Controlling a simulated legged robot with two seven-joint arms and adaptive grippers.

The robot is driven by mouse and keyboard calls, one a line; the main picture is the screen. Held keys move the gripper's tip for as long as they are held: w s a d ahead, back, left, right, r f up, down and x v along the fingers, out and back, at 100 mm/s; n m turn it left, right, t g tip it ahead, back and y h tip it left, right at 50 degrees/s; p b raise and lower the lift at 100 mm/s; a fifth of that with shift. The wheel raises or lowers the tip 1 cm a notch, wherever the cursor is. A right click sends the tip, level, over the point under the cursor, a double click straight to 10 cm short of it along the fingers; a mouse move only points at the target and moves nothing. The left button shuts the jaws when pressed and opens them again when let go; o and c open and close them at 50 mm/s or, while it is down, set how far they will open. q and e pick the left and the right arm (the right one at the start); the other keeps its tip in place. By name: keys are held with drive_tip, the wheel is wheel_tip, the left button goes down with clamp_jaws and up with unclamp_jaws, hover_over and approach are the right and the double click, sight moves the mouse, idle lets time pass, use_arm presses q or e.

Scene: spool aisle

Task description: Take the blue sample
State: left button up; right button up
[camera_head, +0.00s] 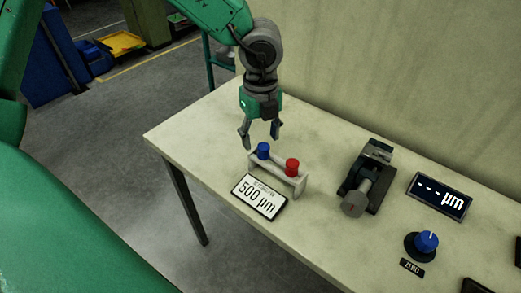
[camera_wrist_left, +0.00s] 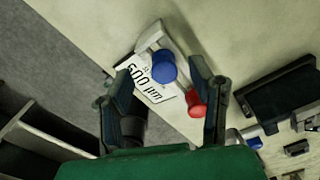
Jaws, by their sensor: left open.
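The blue sample (camera_head: 263,150) stands upright in the left place of a small pale holder (camera_head: 291,184) on the table. A red sample (camera_head: 292,167) stands beside it in the same holder. My left gripper (camera_head: 260,136) is open and empty, pointing down just above and behind the blue sample. In the left wrist view the blue sample (camera_wrist_left: 164,67) shows between and beyond the two fingers (camera_wrist_left: 160,88), and the red sample (camera_wrist_left: 195,104) shows close to the right finger. No contact shows. My right gripper is not in view.
A "500 µm" label plate (camera_head: 259,196) lies before the holder. To the right are a grey-black measuring device (camera_head: 366,178), a display (camera_head: 439,196) and a blue knob (camera_head: 426,241). A wall (camera_head: 390,70) runs behind the table (camera_head: 200,135). Bare table lies left of the holder.

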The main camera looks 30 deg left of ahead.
sight(262, 145)
use_arm(q)
drive_tip(key=f, duration=0.1)
drive_tip(key=d+f, duration=0.1)
drive_tip(key=shift+f, duration=0.4)
drive_tip(key=shift+d+f, duration=0.15)
drive_tip(key=shift+f, duration=0.05)
drive_tip(key=shift+d, duration=0.1)
drive_tip(key=shift+s+a, duration=0.1)
drive_tip(key=shift+a, duration=0.2)
drive_tip(key=c, duration=1.1)
drive_tip(key=shift+a, duration=0.25)
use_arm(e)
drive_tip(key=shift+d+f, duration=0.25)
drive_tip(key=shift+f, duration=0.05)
